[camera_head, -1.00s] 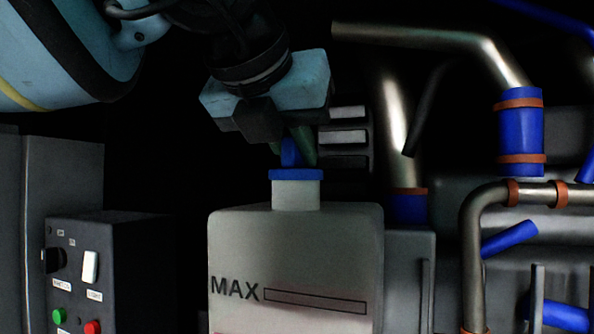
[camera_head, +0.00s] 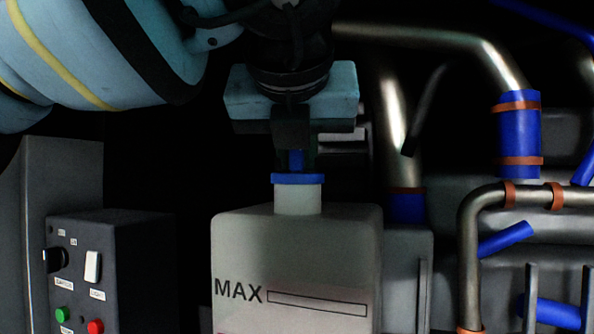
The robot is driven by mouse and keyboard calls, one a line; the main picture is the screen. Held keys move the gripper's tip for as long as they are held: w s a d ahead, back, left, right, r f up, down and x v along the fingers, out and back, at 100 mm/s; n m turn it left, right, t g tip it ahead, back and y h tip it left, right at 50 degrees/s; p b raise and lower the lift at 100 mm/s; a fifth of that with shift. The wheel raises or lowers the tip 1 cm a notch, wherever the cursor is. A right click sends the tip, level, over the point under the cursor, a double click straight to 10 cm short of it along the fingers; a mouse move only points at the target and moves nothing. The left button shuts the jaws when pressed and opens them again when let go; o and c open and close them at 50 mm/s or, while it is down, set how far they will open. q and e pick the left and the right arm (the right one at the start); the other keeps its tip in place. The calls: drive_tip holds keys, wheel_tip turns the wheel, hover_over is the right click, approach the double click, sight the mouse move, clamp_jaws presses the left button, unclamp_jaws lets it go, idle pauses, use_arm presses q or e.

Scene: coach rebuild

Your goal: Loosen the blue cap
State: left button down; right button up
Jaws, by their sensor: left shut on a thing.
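The blue cap (camera_head: 297,179) sits on the neck of the white tank (camera_head: 298,240), which is marked MAX on its front. A narrow blue upright grip rises from the middle of the cap. My left gripper (camera_head: 297,160) comes down from above and is shut on this upright part of the cap. Its fingers are dark and partly hide the grip. The cap's flat rim still rests at the top of the neck, as far as I can see. My right gripper is not in view.
A dark control box (camera_head: 110,270) with a knob, a switch and green and red buttons stands at the left. Metal pipes (camera_head: 470,235) with blue hoses (camera_head: 519,135) and copper-coloured clamps fill the right side. A grey block stands right beside the tank.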

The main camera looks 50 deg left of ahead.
use_arm(q)
drive_tip(key=c, duration=0.9)
unclamp_jaws()
